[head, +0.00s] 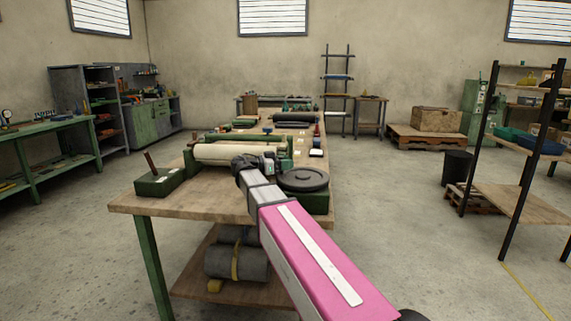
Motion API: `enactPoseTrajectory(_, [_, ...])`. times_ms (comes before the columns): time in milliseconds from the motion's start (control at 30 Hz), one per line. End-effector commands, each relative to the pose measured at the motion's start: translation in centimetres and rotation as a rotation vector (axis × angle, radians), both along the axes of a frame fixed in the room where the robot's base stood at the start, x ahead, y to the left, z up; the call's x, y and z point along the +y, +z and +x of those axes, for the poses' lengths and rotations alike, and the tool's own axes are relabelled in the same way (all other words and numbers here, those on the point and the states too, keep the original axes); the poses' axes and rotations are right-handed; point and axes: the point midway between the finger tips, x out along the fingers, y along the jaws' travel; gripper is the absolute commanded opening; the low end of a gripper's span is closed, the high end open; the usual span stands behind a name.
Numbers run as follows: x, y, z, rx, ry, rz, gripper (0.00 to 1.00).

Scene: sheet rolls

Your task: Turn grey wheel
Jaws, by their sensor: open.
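The grey wheel (303,179) is a dark, flat round disc. It lies level on top of a green housing (318,203) at the right side of the workbench. My gripper (273,163) is small and dark at the end of my arm, just left of and behind the wheel in the picture. It is open, and I see nothing between its jaws. My arm crosses the bench's front edge and hides part of the bench and housing. I cannot tell whether the gripper touches the wheel.
A pale roll (225,153) lies in a green frame behind my wrist. A green box with a lever (158,181) stands on the left of the wooden workbench (135,203). Dark rolls (238,262) lie on the lower shelf.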

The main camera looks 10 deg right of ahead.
Motion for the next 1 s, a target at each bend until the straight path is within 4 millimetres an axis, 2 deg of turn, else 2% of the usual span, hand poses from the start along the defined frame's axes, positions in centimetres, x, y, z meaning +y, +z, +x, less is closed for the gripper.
enactPoseTrajectory(33, [0.0, 0.0, 0.0, 0.0, 0.0, 0.0, 0.37])
enactPoseTrajectory(133, [0.0, 0.0, 0.0, 0.0, 0.0, 0.0, 0.04])
enactPoseTrajectory(167, [0.0, 0.0, 0.0, 0.0, 0.0, 0.0, 0.0])
enactPoseTrajectory(367, [0.1, 0.0, -0.4, 0.0, 0.021, 0.0, 0.0])
enactPoseTrajectory(700, [0.8, 0.0, -2.0, 0.0, 0.213, 0.0, 0.0])
enactPoseTrajectory(1000, [1.0, 0.0, -2.1, 0.0, 0.21, 0.0, 0.0])
